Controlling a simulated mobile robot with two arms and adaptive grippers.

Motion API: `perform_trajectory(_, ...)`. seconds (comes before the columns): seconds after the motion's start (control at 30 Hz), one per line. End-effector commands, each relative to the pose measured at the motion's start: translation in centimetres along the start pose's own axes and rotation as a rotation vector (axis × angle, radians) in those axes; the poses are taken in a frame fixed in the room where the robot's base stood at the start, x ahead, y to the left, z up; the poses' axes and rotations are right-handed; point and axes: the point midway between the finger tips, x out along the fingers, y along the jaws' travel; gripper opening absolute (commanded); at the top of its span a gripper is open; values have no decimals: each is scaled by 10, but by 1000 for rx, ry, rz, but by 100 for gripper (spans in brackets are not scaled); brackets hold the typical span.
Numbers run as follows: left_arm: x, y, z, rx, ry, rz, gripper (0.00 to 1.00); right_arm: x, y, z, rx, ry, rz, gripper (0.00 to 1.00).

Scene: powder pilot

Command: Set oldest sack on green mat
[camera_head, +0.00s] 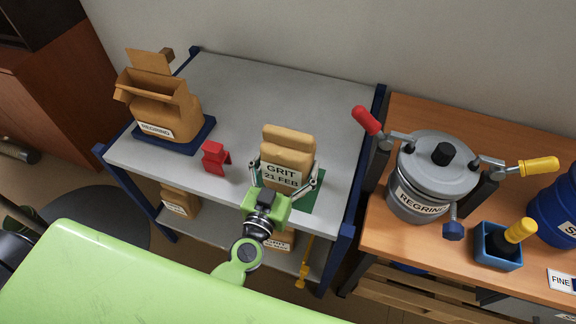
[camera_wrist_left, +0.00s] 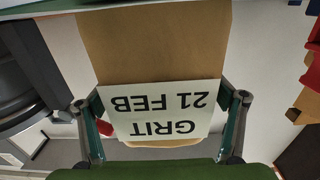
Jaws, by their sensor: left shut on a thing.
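A tan paper sack (camera_head: 288,150) labelled GRIT 21 FEB stands upright at the front right of the grey table. The green mat (camera_head: 311,190) shows beside and behind it, and the sack appears to be over or on the mat; its base is hidden by my gripper. My left gripper (camera_head: 284,180) is shut around the sack's sides. In the left wrist view the sack (camera_wrist_left: 150,50) and its upside-down label fill the middle between the fingers (camera_wrist_left: 160,115). Other sacks sit on the shelf below, one at the left (camera_head: 180,200) and one partly hidden (camera_head: 281,240). My right gripper is not in view.
An open REGRIND sack (camera_head: 160,105) stands on a blue mat (camera_head: 200,136) at the table's left. A red object (camera_head: 215,158) stands between the sacks. A wooden bench at right holds a grey REGRIND pot (camera_head: 432,170) and a blue box (camera_head: 498,252).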

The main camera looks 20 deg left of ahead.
Motion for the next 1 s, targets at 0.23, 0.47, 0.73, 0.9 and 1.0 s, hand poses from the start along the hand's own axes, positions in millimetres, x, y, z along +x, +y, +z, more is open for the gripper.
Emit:
perform_trajectory(0.23, 1, 0, 0, -1, 8, -1, 35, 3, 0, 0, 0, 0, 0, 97)
perform_trajectory(0.47, 0, 0, 7, -1, 0, 0, 94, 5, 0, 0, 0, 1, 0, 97)
perform_trajectory(0.73, 0, 0, 6, -1, 1, 0, 100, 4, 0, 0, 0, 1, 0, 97)
perform_trajectory(0.9, -9, 0, 6, 1, -2, 1, 100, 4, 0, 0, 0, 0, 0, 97)
perform_trajectory(1.0, -26, 0, 6, 1, -3, 0, 100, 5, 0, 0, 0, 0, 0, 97)
